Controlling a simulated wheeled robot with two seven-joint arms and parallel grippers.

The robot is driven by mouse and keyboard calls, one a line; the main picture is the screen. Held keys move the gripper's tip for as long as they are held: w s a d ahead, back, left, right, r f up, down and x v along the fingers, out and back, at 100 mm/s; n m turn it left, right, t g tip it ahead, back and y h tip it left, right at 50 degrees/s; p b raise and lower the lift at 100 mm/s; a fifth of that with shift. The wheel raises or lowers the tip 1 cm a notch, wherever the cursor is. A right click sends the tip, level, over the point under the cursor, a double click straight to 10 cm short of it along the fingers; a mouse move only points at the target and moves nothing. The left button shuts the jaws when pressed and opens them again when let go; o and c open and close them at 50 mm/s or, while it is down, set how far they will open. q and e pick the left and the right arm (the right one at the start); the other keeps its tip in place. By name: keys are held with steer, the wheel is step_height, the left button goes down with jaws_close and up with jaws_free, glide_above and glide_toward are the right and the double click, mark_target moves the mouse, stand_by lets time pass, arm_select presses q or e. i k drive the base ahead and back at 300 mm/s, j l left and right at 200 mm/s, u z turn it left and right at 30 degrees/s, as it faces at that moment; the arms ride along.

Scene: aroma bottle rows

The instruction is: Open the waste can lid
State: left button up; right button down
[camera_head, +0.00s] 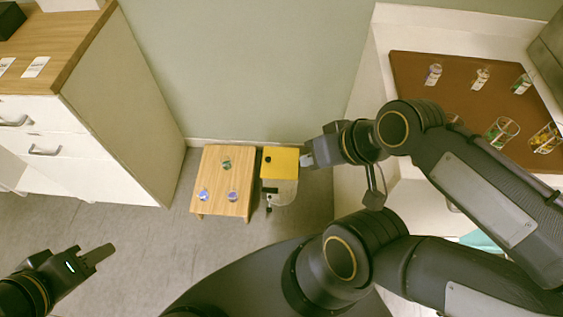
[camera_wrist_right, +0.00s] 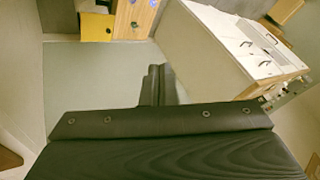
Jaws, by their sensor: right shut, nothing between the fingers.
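The waste can stands on the floor beside a small wooden table, with a yellow panel (camera_head: 280,161) at its far part. A pale grey section (camera_head: 281,191) with a dark part shows nearer to me. I cannot tell clearly how the lid stands. The yellow panel also shows in the right wrist view (camera_wrist_right: 96,27). My right gripper (camera_head: 305,156) is shut and empty, just right of the yellow panel; I cannot tell whether they touch. In the right wrist view its fingers (camera_wrist_right: 155,84) are together. My left gripper (camera_head: 103,254) is at the lower left, away from everything; its finger gap is unclear.
The small wooden table (camera_head: 214,180) holds several small bottles, close to the left of the can. A white cabinet (camera_head: 125,115) with drawers stands at the left. A brown board (camera_head: 415,80) with bottles and glass holders lies on the right counter. The floor at lower left is clear.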

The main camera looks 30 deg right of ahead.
mark_target(278, 163)
steer(key=i+j, duration=0.75)
steer(key=i+j+z, duration=0.1)
steer(key=z, duration=0.3)
steer(key=i+j+z, duration=0.1)
steer(key=z, duration=0.3)
steer(key=i+j+z, duration=0.1)
steer(key=z, duration=1.3)
